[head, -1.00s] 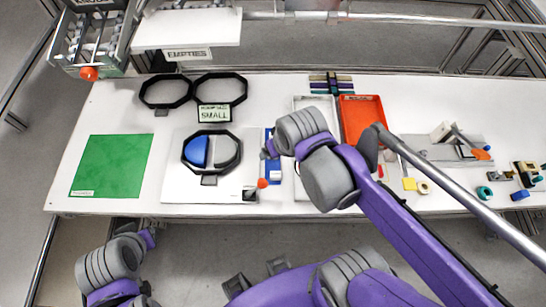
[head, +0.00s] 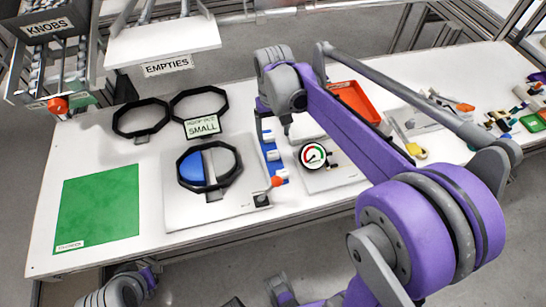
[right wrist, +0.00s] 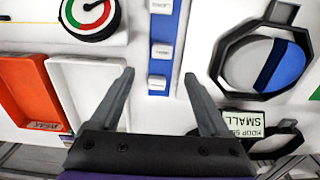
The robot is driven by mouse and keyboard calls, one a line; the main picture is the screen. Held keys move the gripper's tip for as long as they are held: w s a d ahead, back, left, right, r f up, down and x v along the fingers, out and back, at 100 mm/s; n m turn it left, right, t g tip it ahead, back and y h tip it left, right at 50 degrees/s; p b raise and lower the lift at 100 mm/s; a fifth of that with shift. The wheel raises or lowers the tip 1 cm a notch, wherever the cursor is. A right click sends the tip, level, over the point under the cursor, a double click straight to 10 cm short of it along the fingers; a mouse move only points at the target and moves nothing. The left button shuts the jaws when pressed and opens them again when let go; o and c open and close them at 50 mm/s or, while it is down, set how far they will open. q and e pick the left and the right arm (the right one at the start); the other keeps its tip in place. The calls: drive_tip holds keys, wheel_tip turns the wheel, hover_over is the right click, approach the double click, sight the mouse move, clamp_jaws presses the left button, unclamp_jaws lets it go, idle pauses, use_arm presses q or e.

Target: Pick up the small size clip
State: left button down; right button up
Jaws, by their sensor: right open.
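A blue strip (head: 272,158) stands upright in the picture at the middle of the table, carrying white labelled clips. In the right wrist view the strip (right wrist: 165,30) holds a top clip (right wrist: 162,7), a middle clip (right wrist: 161,51) and a bottom clip (right wrist: 157,82). Their lettering is too small to read, so I cannot tell which is the small one. My right gripper (right wrist: 160,92) is open and empty, its fingers on either side of the strip's lower end and apart from it. In the head view the right gripper (head: 275,132) hangs over the strip's far end.
Left of the strip is a black hoop (head: 233,178) with a blue half-disc on a white plate. A "SMALL" sign (head: 202,127) stands behind. A gauge (head: 313,155) lies right of the strip, with a red tray (head: 353,101) beyond. A green mat (head: 98,205) lies left.

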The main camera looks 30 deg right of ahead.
sight(273, 154)
wheel_tip(273, 154, down, 3)
drive_tip(key=shift+f, duration=0.15)
drive_tip(key=f, duration=0.2)
drive_tip(key=s+f, duration=0.1)
drive_tip(key=f, duration=0.1)
drive_tip(key=shift+a, duration=0.3)
drive_tip(key=shift+f+b, duration=0.3)
drive_tip(key=shift+f, duration=0.35)
clamp_jaws()
